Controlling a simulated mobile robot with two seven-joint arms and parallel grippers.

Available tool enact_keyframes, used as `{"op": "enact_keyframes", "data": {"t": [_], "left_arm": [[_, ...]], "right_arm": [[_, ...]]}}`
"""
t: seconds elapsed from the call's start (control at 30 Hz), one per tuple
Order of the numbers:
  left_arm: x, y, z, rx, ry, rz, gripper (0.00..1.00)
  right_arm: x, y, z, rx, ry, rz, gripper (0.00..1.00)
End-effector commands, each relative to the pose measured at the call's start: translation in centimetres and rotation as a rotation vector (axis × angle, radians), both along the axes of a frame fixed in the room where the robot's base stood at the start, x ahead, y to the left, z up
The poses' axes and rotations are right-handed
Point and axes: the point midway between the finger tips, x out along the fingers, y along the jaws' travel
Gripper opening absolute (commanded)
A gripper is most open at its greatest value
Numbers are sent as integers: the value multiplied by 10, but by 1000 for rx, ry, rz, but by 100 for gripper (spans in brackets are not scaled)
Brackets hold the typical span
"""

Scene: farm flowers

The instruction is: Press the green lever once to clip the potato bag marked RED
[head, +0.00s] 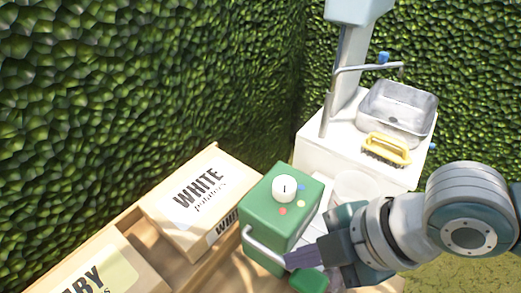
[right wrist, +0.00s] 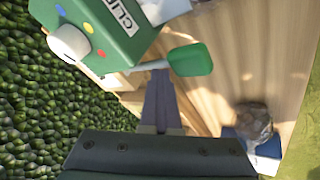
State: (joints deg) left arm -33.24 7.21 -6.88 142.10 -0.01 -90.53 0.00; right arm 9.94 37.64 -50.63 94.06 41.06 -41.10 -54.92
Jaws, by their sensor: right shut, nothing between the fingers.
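The green clip machine (head: 272,205) stands on the wooden table, with a white knob and coloured dots on top. Its grey lever arm (head: 262,246) ends in a green lever paddle (head: 309,280). In the right wrist view the machine (right wrist: 110,30) is at top left, and the green lever paddle (right wrist: 190,60) is just right of my fingertips. My right gripper (head: 292,259) is shut and empty, close to the lever; it also shows in the right wrist view (right wrist: 160,76). I cannot tell whether it touches. No bag marked RED is readable. My left gripper is not in view.
Behind stands a white sink unit (head: 325,150) with a yellow brush (head: 386,148). A brown lump (right wrist: 254,121) sits on the wooden table (right wrist: 225,90).

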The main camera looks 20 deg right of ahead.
Motion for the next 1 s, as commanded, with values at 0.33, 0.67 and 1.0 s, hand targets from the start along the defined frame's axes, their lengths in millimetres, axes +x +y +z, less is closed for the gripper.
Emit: {"op": "enact_keyframes", "data": {"t": [0.33,0.67,1.0], "left_arm": [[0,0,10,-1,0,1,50],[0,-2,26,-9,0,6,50],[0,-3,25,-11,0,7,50]], "right_arm": [[1,1,10,-3,3,0,0],[4,4,28,-1,2,0,0],[5,4,28,0,1,0,0]]}}
